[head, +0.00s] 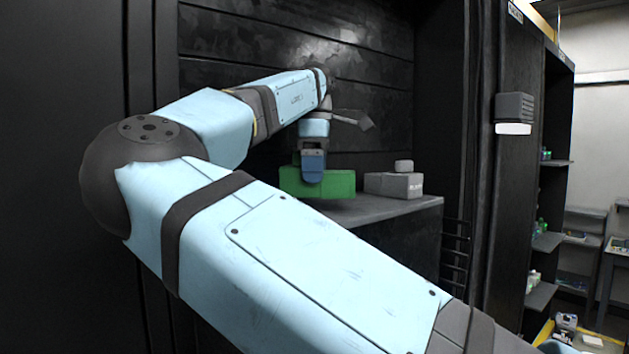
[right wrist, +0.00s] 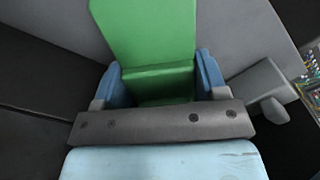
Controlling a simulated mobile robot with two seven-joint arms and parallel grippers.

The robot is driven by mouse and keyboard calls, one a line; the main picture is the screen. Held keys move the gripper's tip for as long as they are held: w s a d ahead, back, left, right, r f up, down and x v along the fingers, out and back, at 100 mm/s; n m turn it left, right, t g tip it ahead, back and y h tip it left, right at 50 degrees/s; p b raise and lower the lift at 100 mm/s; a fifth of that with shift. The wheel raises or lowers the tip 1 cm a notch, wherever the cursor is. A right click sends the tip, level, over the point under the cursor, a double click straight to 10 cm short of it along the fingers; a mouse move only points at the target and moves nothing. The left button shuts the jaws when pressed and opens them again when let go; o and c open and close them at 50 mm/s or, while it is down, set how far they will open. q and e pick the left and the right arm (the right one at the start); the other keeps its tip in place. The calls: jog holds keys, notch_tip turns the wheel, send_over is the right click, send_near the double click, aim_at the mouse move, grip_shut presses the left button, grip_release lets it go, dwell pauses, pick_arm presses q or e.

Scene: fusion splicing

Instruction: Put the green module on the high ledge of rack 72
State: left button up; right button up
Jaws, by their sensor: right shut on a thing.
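The green module (head: 335,184) is a green block at the dark ledge (head: 395,208) inside the rack. My right gripper (head: 313,178) reaches down onto it from above and is shut on it. In the right wrist view the green module (right wrist: 150,40) shows between the two blue fingers of my right gripper (right wrist: 160,82). The module is at the ledge's top surface; I cannot tell whether its underside touches. My right arm hides the left part of the ledge. My left gripper is not in view.
A grey box (head: 393,185) with a smaller block on top stands on the ledge just right of the module. The rack's dark back wall (head: 370,130) is close behind. Shelves (head: 548,240) with small items stand farther right.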

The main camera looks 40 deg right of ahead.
jog(key=f, duration=0.2)
jog(key=shift+w+f, duration=0.2)
jog(key=shift+f, duration=0.1)
jog(key=shift+s, duration=0.15)
jog(key=o, duration=1)
jog(key=shift+f, duration=0.1)
jog(key=shift+o, duration=0.2)
notch_tip(320, 180, up, 12)
jog(key=shift+r+b, duration=0.25)
jog(key=shift+b, duration=0.1)
jog(key=shift+f, duration=0.1)
